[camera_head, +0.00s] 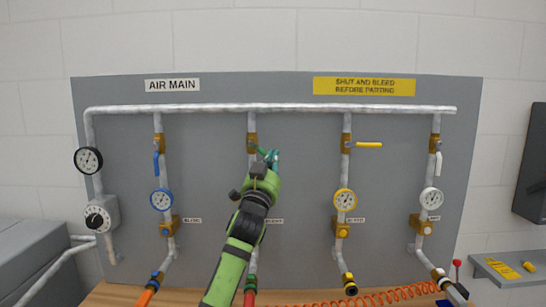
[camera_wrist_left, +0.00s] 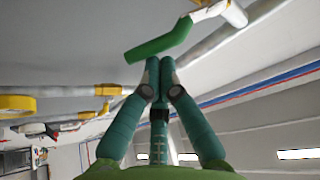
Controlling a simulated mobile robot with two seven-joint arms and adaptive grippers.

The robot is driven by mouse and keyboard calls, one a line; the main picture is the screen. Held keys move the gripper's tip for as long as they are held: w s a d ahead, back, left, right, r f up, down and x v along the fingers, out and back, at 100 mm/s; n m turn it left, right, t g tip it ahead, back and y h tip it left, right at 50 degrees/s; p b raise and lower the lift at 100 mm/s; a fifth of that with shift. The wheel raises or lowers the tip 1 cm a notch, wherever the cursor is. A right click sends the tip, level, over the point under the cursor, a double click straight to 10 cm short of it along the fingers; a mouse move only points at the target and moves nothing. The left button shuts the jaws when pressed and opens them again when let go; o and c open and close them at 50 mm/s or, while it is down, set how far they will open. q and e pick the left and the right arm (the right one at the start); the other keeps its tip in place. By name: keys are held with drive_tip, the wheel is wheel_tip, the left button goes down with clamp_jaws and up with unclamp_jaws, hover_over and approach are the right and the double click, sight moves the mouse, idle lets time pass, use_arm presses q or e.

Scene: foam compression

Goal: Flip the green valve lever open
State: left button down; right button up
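The green valve lever (camera_wrist_left: 163,42) shows in the left wrist view, running from its pale pipe down to the left, just above my fingertips in the picture. In the head view its brass valve (camera_head: 251,139) sits on the second pipe from the left, and my gripper largely hides the lever. My left gripper (camera_head: 271,156) is up at this valve. In the wrist view its teal fingers (camera_wrist_left: 160,66) have their tips together, with nothing seen between them. I cannot tell whether they touch the lever. My right gripper is not in view.
Nearby are a blue lever (camera_head: 156,165) hanging down, a yellow lever (camera_head: 369,145) level to the right, and a white lever (camera_head: 438,165) hanging down. Gauges hang below, such as the yellow-rimmed one (camera_head: 345,200). An orange coiled hose (camera_head: 390,297) lies along the bench.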

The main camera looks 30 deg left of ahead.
use_arm(q)
drive_tip(key=shift+s+a+f+m, duration=0.1)
drive_tip(key=shift+a+f+m, duration=0.15)
drive_tip(key=shift+f+m, duration=0.2)
drive_tip(key=shift+s+a+f, duration=0.2)
drive_tip(key=shift+a+f, duration=0.1)
drive_tip(key=shift+f, duration=0.1)
drive_tip(key=shift+s+a+f+b, duration=0.3)
drive_tip(key=shift+a+f+b, duration=0.05)
drive_tip(key=shift+a, duration=0.15)
drive_tip(key=shift+s+a+f+b, duration=0.3)
drive_tip(key=shift+a+b, duration=0.05)
drive_tip(key=shift+a, duration=0.15)
idle(3.1)
drive_tip(key=shift+r, duration=0.1)
